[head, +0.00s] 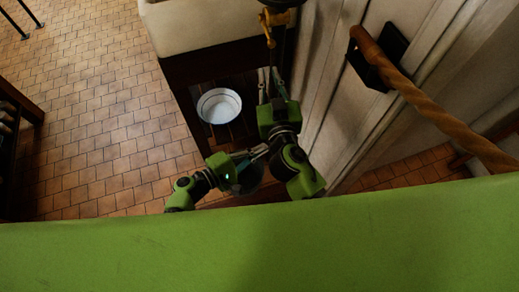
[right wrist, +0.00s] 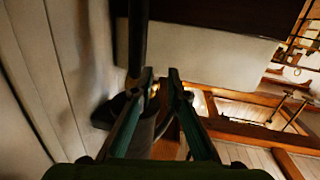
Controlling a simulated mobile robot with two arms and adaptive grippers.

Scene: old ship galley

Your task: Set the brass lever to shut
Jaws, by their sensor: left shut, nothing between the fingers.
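The brass lever (head: 268,27) shows at the top of the head view, on dark fittings beside the pale basin. My right gripper (head: 269,76) is below the lever in the picture, pointing up toward it, with its fingers apart. In the right wrist view its fingertips (right wrist: 161,73) have a narrow gap with nothing visible held between them. I cannot make out the lever for certain in that view. My left gripper (head: 259,152) is lower in the head view, close to my right wrist, shut and empty. My arms partly hide its fingertips.
A white bowl (head: 219,105) sits on a dark slatted shelf under the pale basin (head: 210,27). A dark pipe (right wrist: 138,40) runs close to my right fingers. Tiled floor (head: 100,120) is open at left.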

